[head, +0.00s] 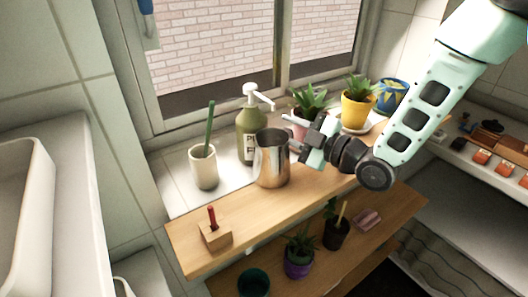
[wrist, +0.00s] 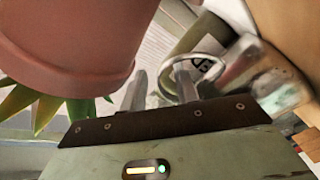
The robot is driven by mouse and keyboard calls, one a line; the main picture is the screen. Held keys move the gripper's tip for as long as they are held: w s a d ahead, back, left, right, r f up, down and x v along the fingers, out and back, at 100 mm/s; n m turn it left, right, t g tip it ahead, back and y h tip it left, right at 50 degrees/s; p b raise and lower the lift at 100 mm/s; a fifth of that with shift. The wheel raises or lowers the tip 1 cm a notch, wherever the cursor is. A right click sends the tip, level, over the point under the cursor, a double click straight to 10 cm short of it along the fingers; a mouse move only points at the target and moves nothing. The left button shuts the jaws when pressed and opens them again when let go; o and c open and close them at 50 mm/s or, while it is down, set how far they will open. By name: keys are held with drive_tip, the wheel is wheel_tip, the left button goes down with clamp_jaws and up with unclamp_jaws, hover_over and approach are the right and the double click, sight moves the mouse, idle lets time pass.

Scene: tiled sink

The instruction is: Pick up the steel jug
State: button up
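The steel jug (head: 271,162) stands upright on the wooden shelf, with its handle side turned right toward my gripper (head: 303,148). In the wrist view my gripper (wrist: 160,88) shows two separated fingers, so it is open. A ring-shaped metal handle (wrist: 211,56) lies at the fingertips, with part of its loop overlapping the gap and the right finger. I cannot tell whether the fingers touch it. The jug's shiny body is blurred at the right of that view.
A pink plant pot (wrist: 65,45) looms close beside my fingers. A green pump bottle (head: 250,130) and a white cup (head: 203,167) stand behind and left of the jug. A yellow pot (head: 356,111) is right. A small wooden block (head: 215,235) sits at the shelf's front-left end.

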clamp_jaws()
idle(1.4)
